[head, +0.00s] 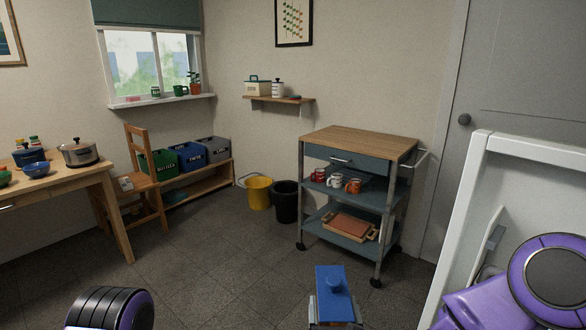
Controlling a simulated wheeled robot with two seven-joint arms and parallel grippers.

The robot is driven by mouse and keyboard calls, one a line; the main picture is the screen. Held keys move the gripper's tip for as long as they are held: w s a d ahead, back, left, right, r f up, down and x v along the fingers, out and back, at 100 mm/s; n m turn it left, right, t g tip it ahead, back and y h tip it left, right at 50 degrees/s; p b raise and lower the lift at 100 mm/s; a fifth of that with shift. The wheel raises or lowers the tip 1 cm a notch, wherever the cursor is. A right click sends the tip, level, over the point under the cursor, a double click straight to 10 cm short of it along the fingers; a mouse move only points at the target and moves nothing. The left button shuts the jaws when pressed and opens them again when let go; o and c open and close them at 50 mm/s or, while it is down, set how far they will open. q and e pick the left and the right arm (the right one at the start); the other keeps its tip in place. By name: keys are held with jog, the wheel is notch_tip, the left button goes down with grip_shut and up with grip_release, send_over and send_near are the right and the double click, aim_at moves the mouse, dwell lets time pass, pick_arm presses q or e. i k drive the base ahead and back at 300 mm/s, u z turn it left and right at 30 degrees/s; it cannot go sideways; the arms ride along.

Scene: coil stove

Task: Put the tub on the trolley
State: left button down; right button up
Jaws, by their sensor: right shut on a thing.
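The wooden top is bare. The tub is apart from the trolley, on the near side. Only a purple and black part of my left arm shows at bottom left; its gripper is out of view.
Mugs (334,180) stand on the trolley's middle shelf, and wooden trays (349,226) on its bottom shelf. A yellow bucket (259,193) and black bin (286,203) stand left of it. A white panel (470,205) rises at right. The floor before the trolley looks clear.

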aim_at(371, 143)
jog(key=u, duration=0.3)
jog(key=i, duration=1.7)
jog(key=z, duration=0.15)
